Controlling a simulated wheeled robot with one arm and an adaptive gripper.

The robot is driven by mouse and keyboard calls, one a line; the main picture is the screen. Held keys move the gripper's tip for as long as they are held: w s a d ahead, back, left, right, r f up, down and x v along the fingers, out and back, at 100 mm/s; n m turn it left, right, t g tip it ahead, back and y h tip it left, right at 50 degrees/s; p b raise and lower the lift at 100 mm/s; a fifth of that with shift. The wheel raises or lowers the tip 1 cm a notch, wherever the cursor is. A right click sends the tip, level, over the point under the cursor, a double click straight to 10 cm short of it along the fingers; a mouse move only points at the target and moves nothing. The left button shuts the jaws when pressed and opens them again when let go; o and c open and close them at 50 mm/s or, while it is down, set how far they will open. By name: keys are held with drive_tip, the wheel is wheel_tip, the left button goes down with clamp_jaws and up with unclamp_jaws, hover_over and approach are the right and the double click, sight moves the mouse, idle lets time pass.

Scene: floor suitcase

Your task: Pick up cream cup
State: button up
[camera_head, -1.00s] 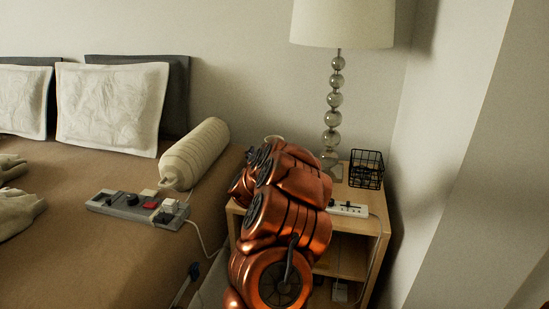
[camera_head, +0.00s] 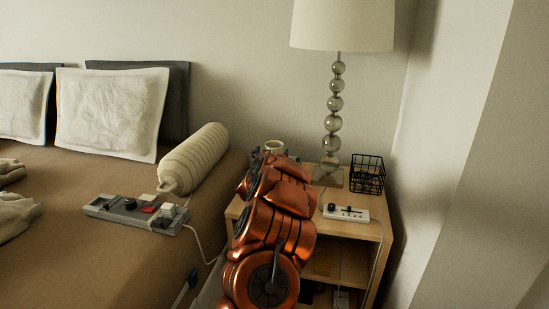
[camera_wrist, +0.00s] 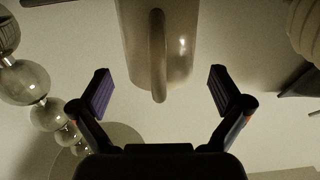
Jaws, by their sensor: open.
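The cream cup (camera_head: 274,146) stands at the back of the nightstand, with only its upper part showing above my arm in the head view. In the wrist view the cup (camera_wrist: 180,45) is at the top centre, with its handle (camera_wrist: 158,55) facing the camera. My gripper (camera_wrist: 160,84) is open and empty, its two purple-padded fingers spread to either side of the handle. The cup's body lies just beyond the fingertips, and I see no finger touching it. In the head view my gripper is mostly hidden behind my copper-coloured arm.
The wooden nightstand (camera_head: 375,229) also holds a lamp (camera_head: 335,103), a black wire basket (camera_head: 367,174) and a white power strip (camera_head: 345,213). The bed at left carries a cream bolster (camera_head: 196,160) and a grey control box (camera_head: 135,213). A wall closes the right side.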

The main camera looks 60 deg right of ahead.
drive_tip(key=shift+x, duration=0.85)
drive_tip(key=shift+c, duration=0.3)
drive_tip(key=shift+r, duration=0.1)
drive_tip(key=c, duration=1.3)
